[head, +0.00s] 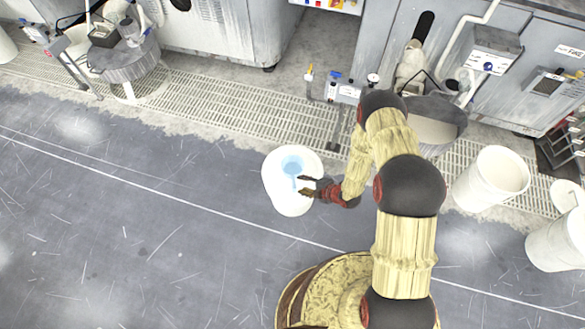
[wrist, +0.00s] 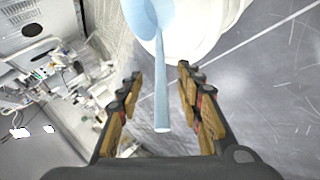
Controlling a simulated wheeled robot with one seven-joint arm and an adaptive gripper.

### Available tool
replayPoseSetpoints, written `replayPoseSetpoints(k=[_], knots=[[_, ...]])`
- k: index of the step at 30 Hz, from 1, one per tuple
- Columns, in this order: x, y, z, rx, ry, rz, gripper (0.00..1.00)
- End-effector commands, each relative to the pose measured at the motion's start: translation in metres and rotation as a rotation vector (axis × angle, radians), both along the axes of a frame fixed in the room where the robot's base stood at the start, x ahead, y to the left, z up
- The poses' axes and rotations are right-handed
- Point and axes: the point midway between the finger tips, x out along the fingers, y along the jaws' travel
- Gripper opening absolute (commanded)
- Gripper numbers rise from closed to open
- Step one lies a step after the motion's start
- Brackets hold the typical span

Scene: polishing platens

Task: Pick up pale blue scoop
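The pale blue scoop (head: 292,168) lies on top of a white bucket (head: 290,200) left of my arm in the head view. In the wrist view the scoop's long handle (wrist: 161,85) points down between the two fingers, with its bowl at the top edge, partly cut off. My gripper (head: 305,186) is open at the bucket's right side, by the handle. In the wrist view my gripper (wrist: 160,85) has a wide gap, with clear space on both sides of the handle. I cannot tell how deep the handle sits between the fingers.
White buckets (head: 491,180) stand on the floor at the right. Grey machines (head: 240,35) line the back, with a metal floor grating (head: 215,105) in front of them. The grey floor (head: 120,220) at the left is clear.

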Motion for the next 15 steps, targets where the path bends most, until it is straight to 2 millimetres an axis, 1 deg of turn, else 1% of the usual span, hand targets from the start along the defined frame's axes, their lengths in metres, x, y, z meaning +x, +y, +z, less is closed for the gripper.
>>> replayPoseSetpoints(k=[6, 11, 15], knots=[[0.009, 0.012, -0.016, 0.002, -0.002, 0.004, 0.36], [0.015, 0.018, -0.023, 0.002, -0.003, 0.004, 0.36], [0.024, 0.027, -0.036, 0.002, -0.002, 0.004, 0.36]])
